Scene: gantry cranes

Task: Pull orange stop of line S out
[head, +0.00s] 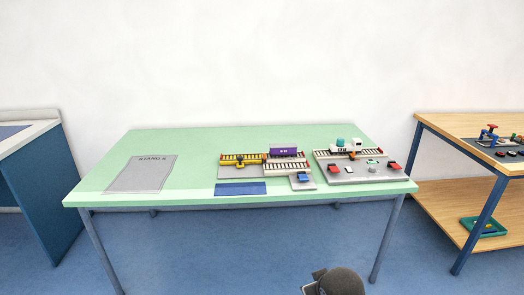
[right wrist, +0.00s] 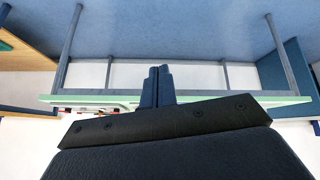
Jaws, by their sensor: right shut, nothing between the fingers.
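On the green table (head: 120,165) two short track lines stand on grey plates. The left line (head: 300,168) carries a purple container wagon (head: 284,152) and a yellow crane-like frame (head: 242,159). The right line (head: 370,156) carries a white and teal vehicle (head: 346,144). Small orange-red bits show near both lines, too small to tell which is the orange stop. Which line is S is not legible. My right gripper (right wrist: 158,85) is shut and empty, away from the tabletop. My left gripper is not in view.
A grey sheet with lettering (head: 140,181) lies at the table's left, and a blue pad (head: 240,188) at its front edge. A wooden shelf table (head: 440,140) stands right, a blue-sided desk (head: 48,200) left.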

